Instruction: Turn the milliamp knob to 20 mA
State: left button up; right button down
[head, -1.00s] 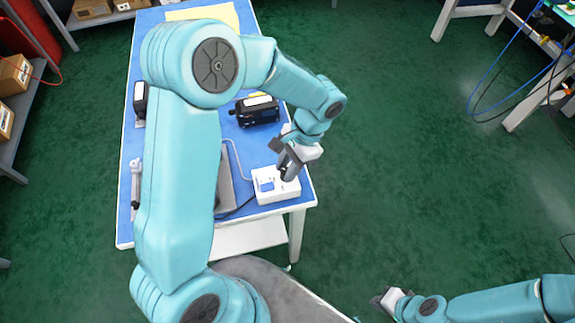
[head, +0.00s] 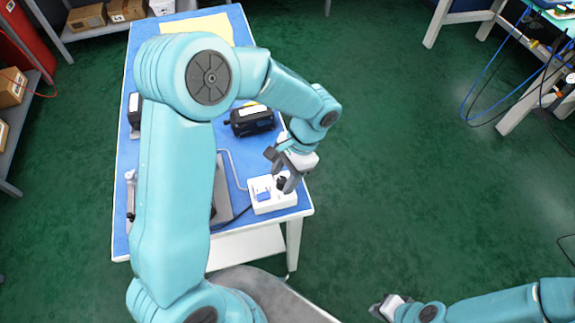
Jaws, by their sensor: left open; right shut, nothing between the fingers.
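The white box (head: 273,203) with a small blue screen sits at the near right corner of the blue-topped table (head: 226,163). Its black milliamp knob (head: 282,183) shows at the upper right of the box. My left gripper (head: 281,174) is open, pointing down just above and around the knob; I cannot tell whether its fingers touch it. The knob's pointer and the screen reading are too small to read. My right gripper (head: 379,309) is shut and empty, low over the floor at the bottom, away from the table.
A black device (head: 252,120) lies behind the box, and a grey unit (head: 221,190) stands left of it, partly behind my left arm. A thin pale tube runs between them and the box. A yellow sheet (head: 200,27) lies at the far end.

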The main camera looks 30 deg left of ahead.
pick_arm(q)
jog(key=v, duration=1.6)
jog(key=shift+d, duration=0.1)
